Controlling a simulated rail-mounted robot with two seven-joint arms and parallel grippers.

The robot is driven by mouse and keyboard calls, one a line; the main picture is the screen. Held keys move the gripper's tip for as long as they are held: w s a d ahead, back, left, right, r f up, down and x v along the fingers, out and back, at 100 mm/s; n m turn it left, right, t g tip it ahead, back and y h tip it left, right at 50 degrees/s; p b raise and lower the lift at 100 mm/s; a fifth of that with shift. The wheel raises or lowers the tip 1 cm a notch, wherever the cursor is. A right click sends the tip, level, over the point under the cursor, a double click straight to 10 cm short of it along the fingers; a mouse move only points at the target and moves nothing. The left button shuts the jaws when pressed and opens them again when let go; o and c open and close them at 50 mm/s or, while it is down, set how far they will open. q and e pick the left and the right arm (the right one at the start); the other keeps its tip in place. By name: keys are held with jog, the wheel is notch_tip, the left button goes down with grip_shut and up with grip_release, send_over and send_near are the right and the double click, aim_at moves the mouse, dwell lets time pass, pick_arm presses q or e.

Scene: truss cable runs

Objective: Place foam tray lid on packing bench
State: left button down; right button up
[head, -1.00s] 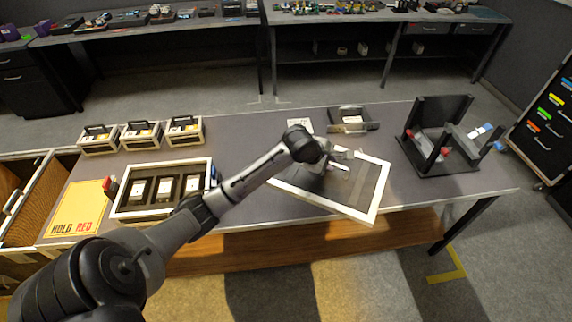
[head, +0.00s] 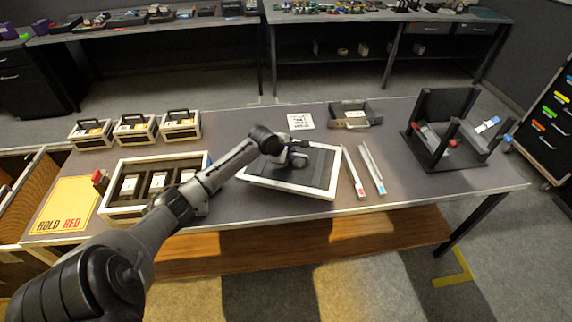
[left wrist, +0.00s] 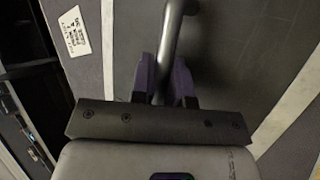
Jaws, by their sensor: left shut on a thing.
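The foam tray lid (head: 318,166) is a dark panel with a pale frame, near the middle of the packing bench (head: 430,180). It looks roughly level; I cannot tell whether it touches the bench. My left gripper (head: 298,160) is over the lid. In the left wrist view its fingers (left wrist: 166,82) are shut on the lid's grey bar handle (left wrist: 170,35). A white printed label (left wrist: 75,31) shows there on a dark surface. The foam tray (head: 118,213), with several dark items in its cutouts, sits left of the lid. My right gripper is not in view.
Two pale strips (head: 354,172) (head: 372,168) lie right of the lid. A grey open bin (head: 352,124) and a printed card (head: 300,121) are behind it. A black stand (head: 447,125) is at right. Handled cases (head: 135,128) and a yellow HOLD RED sheet (head: 68,205) are at left.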

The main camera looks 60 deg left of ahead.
pick_arm(q)
jog(key=shift+s+a+f, duration=0.25)
jog(key=shift+a+f, duration=0.3)
jog(key=shift+a, duration=0.35)
jog(key=shift+f+b, duration=1)
jog(key=shift+f, duration=1)
jog(key=shift+r, duration=0.1)
jog(key=c, duration=1.3)
grip_release()
jog(key=shift+f, duration=0.2)
jog(key=shift+c, duration=0.2)
jog(key=shift+o, duration=1.2)
jog(key=shift+r, duration=0.15)
